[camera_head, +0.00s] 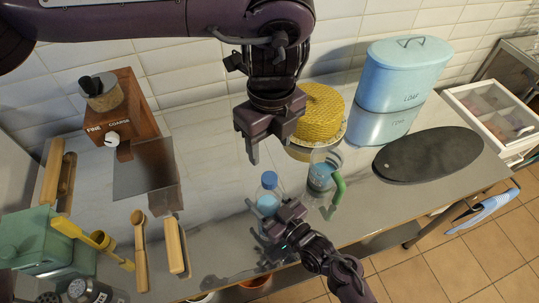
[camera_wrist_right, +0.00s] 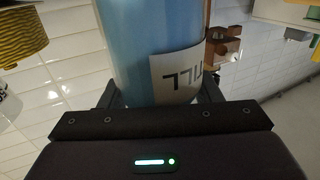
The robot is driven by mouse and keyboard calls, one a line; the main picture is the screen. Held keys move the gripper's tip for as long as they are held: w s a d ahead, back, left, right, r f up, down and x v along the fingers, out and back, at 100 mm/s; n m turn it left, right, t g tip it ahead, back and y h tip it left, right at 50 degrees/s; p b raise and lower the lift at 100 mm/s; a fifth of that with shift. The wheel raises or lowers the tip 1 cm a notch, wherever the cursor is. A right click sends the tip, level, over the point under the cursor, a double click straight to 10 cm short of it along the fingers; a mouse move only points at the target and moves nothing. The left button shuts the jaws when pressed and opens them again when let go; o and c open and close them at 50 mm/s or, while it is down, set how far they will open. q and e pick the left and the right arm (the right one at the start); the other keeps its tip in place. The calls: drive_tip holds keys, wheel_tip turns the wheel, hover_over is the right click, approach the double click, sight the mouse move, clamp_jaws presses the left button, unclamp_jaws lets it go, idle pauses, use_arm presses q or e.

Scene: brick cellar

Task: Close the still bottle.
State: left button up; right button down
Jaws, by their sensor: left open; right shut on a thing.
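The still bottle (camera_head: 267,203) is clear with blue in it and stands upright on the counter. A blue cap (camera_head: 270,179) shows at its top; I cannot tell how tightly it sits. My right gripper (camera_head: 279,220) is shut around the bottle low on its body. In the right wrist view the blue bottle (camera_wrist_right: 150,40) fills the middle between the fingers, with a white label (camera_wrist_right: 182,72) partly in view. My left gripper (camera_head: 268,148) is open and empty, pointing down above and behind the cap, apart from it.
A glass jug with a green handle (camera_head: 338,188) stands close right of the bottle. A dark oval board (camera_head: 428,153) lies right. A grinder (camera_head: 118,110) and wooden tools (camera_head: 140,250) are left.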

use_arm(q)
drive_tip(key=shift+r, duration=0.45)
use_arm(e)
drive_tip(key=shift+f, duration=0.1)
drive_tip(key=shift+c, duration=1.9)
unclamp_jaws()
use_arm(q)
drive_tip(key=shift+f+b, duration=1.1)
drive_tip(key=shift+f, duration=0.05)
use_arm(e)
drive_tip(key=v, duration=0.7)
drive_tip(key=shift+s+d, duration=0.25)
drive_tip(key=shift+d, duration=0.05)
